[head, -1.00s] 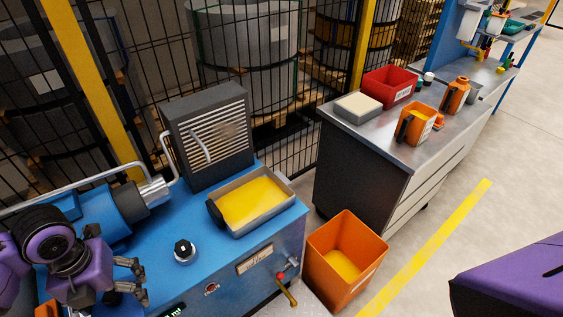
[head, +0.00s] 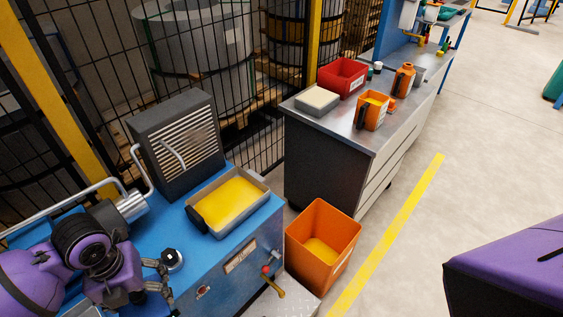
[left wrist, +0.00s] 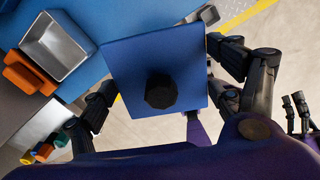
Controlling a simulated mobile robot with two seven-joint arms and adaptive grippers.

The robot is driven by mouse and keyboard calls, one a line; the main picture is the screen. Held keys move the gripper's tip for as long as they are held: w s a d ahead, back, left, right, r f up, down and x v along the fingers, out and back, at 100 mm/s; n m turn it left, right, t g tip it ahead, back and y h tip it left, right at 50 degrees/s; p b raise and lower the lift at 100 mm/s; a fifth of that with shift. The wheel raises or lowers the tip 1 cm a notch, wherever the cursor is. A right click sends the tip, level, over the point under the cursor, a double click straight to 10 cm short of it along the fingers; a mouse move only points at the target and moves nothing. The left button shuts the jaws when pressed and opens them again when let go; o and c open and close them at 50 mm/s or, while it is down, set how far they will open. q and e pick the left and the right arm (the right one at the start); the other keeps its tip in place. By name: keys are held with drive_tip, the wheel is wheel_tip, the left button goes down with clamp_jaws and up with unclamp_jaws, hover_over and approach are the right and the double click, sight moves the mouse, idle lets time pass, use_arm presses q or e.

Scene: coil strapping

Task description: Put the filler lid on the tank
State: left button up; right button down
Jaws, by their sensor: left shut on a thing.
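The blue tank (head: 150,235) stands at the lower left of the head view. My left gripper (head: 168,284) is low over the tank's front part, close to that cap in the picture. In the left wrist view, the left gripper (left wrist: 158,78) is shut on a square blue plate with a black knob, which looks like the filler lid (left wrist: 135,60). The lid is hard to make out in the head view. Dark finger-like parts at the wrist view's right edge may be my right gripper.
A grey louvred box (head: 180,145) stands at the tank's back, with a bent rail beside it. An orange bin (head: 318,252) stands on the floor right of the tank. A bench (head: 345,135) with jugs and boxes is behind it.

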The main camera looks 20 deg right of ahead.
use_arm(q)
drive_tip(key=w+a+f, duration=0.2)
drive_tip(key=w+f, duration=0.1)
drive_tip(key=w+a+f, duration=0.5)
drive_tip(key=w+f, duration=0.1)
drive_tip(key=shift+w+a+b, duration=0.25)
drive_tip(key=shift+w+b, duration=0.15)
drive_tip(key=shift+w+a+f, duration=0.15)
drive_tip(key=shift+f, duration=1.6)
drive_tip(key=shift+f, duration=0.2)
drive_tip(key=o, duration=1.2)
drive_tip(key=shift+c, duration=0.2)
